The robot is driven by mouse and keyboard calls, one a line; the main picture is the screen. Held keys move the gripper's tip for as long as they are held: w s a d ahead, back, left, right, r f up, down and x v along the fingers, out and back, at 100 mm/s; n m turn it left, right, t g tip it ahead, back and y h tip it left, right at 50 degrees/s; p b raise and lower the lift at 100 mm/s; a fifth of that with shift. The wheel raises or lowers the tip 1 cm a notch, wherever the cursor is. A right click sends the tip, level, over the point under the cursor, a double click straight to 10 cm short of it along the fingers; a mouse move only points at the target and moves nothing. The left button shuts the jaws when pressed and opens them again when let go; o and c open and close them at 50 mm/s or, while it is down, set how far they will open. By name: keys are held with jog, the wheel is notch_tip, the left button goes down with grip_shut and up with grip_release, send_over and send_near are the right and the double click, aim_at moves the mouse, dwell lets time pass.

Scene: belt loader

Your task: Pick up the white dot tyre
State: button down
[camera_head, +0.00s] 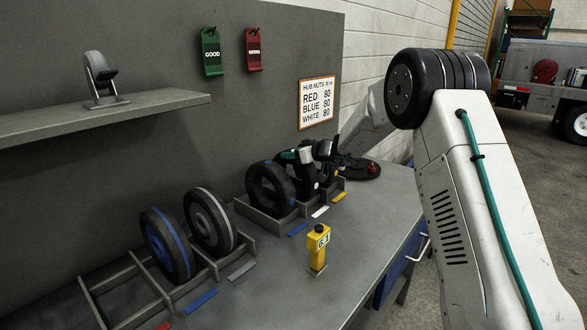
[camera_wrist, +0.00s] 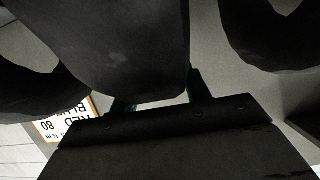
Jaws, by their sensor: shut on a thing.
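My gripper (camera_head: 322,152) is over the far rack on the bench, beside a dark tyre (camera_head: 270,190) standing in that rack. In the wrist view my gripper (camera_wrist: 157,98) is shut on a dark tyre (camera_wrist: 120,45), seen close up between its two fingers. A white label (camera_head: 319,211) lies on the bench in front of the far rack, between a blue label and a yellow one.
A blue-striped tyre (camera_head: 167,245) and a grey-striped tyre (camera_head: 210,220) stand in the near rack (camera_head: 152,277). The bench's front right is clear.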

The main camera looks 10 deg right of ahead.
jog(key=shift+r, duration=0.15)
jog(key=shift+s+d+r, duration=0.15)
jog(key=shift+r, duration=0.35)
jog(key=shift+s+r, duration=0.1)
jog(key=shift+r, duration=2.85)
jog(key=s+d, duration=1.1)
jog(key=s, duration=0.4)
jog(key=shift+s+d, duration=0.25)
jog(key=shift+s, duration=0.1)
